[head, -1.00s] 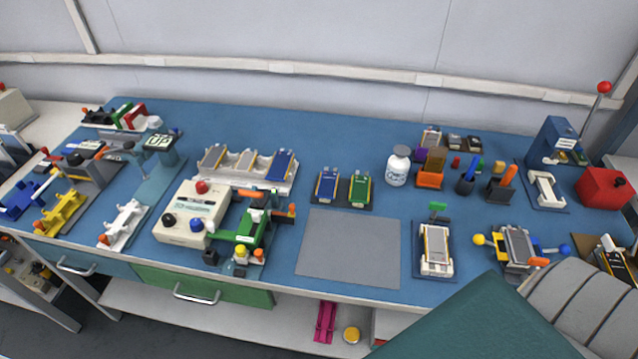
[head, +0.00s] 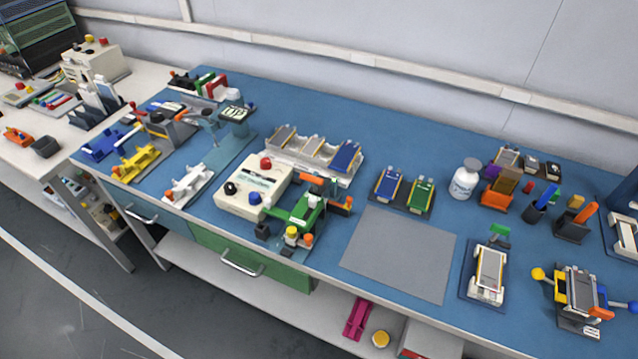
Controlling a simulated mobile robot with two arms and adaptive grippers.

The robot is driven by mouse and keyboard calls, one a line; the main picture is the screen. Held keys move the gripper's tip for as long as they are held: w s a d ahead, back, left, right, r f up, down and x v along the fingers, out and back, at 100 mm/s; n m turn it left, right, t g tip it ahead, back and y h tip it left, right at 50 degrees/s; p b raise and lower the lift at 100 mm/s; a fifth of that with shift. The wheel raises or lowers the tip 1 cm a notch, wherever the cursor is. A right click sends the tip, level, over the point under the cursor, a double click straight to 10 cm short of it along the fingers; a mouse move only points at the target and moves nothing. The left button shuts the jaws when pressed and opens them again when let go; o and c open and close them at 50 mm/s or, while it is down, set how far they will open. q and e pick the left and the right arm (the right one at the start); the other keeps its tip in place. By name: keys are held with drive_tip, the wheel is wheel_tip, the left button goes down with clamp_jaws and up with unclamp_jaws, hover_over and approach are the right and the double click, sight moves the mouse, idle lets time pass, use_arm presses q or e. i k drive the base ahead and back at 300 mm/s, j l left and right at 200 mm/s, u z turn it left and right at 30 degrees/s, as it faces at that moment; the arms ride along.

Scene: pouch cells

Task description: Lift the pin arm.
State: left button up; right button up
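A cream tester box (head: 252,195) with red, black and blue knobs stands left of the middle of the blue bench. Against its right side is a green fixture (head: 308,214) with dark and orange parts across it and yellow and orange knobs at its front. An orange-ended bar (head: 341,206) sticks out to its right. This may be the pin arm; at this size I cannot tell whether it is down or raised. Neither of my grippers shows in the head view.
A bare grey mat (head: 400,253) lies right of the fixture. Behind it is a tray of cells (head: 313,152). Blue and green holders (head: 405,188), a white bottle (head: 465,180) and a white cell holder (head: 490,275) stand further right. Open floor lies at the lower left.

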sight(318, 180)
drive_tip(key=k+j+z, duration=0.1)
drive_tip(key=j+z, duration=0.3)
drive_tip(key=k+j+z, duration=0.1)
drive_tip(key=j+z, duration=0.25)
drive_tip(key=l, duration=0.05)
